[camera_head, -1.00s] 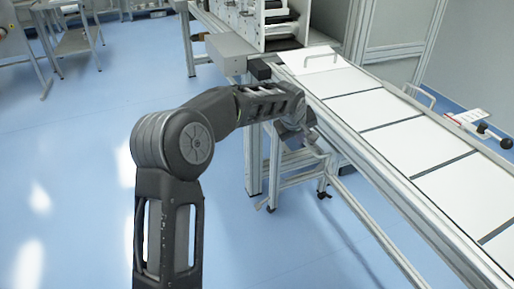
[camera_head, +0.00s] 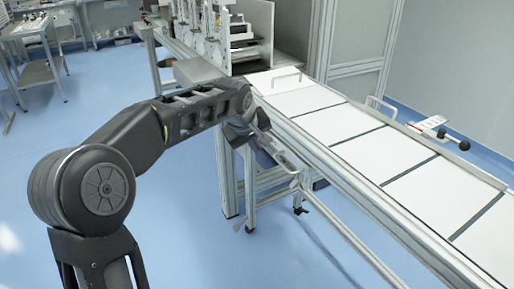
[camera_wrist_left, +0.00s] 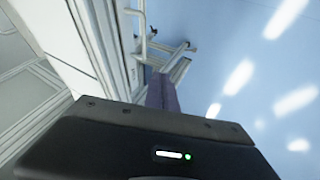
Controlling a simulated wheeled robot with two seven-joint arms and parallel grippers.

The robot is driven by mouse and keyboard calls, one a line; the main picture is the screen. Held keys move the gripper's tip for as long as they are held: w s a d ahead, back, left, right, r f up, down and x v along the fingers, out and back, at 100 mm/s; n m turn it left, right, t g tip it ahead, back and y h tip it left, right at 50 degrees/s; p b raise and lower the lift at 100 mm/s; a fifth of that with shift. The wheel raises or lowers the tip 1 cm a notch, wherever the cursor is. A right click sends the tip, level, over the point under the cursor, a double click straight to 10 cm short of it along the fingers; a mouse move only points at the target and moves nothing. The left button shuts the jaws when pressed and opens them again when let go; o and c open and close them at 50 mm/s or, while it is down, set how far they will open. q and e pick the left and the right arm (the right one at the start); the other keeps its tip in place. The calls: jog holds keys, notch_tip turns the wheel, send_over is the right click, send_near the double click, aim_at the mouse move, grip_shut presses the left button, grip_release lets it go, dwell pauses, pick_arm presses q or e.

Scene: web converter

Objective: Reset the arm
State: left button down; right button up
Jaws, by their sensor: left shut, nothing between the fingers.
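My left arm (camera_head: 95,190) is dark grey and comes in from the lower left, bent at a large round joint. It reaches across to the near side of the white-panelled conveyor table (camera_head: 345,122). My left gripper (camera_head: 268,143) is small and partly hidden by the wrist in the head view. It appears beside the table's near edge; contact cannot be told. In the left wrist view, the closed fingers (camera_wrist_left: 162,92) show as a narrow purple-grey pair with nothing between them. My right gripper is not in view.
A metal frame with legs (camera_head: 290,180) stands under the near table edge. A grey box (camera_head: 198,70) and machine units (camera_head: 220,25) are at the back. A handle with a black knob (camera_head: 452,140) is on the far side. Blue floor (camera_head: 215,245) is open at the front.

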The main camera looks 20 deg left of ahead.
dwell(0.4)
pick_arm(q)
jog(key=w+d+f+m+t+h, duration=0.2)
jog(key=w+d+f+m, duration=0.15)
jog(key=d, duration=0.25)
jog(key=s+d+f+m+g+h+p, duration=0.1)
jog(key=s+d+f+m+p, duration=0.15)
jog(key=d+f, duration=0.4)
jog(key=s+d+f+m+h+p, duration=0.1)
jog(key=s+d+f, duration=0.25)
jog(key=f, duration=0.55)
jog(key=s+d+f+m+g+p, duration=0.1)
jog(key=s+d+f+g+p, duration=0.15)
jog(key=s+f, duration=0.4)
jog(key=s+d+f+m+g+p, duration=0.1)
jog(key=s+d+f, duration=0.25)
jog(key=s, duration=0.55)
jog(key=s+d+f+g+p, duration=0.1)
jog(key=s+f+p, duration=0.1)
jog(key=s, duration=0.6)
jog(key=s+d+f+g+p, duration=0.1)
jog(key=s+f+g+p, duration=0.1)
jog(key=s, duration=0.7)
jog(key=shift+d+n+h, duration=0.3)
jog(key=shift+d+h, duration=0.05)
jog(key=shift+h, duration=0.05)
jog(key=shift+s, duration=0.1)
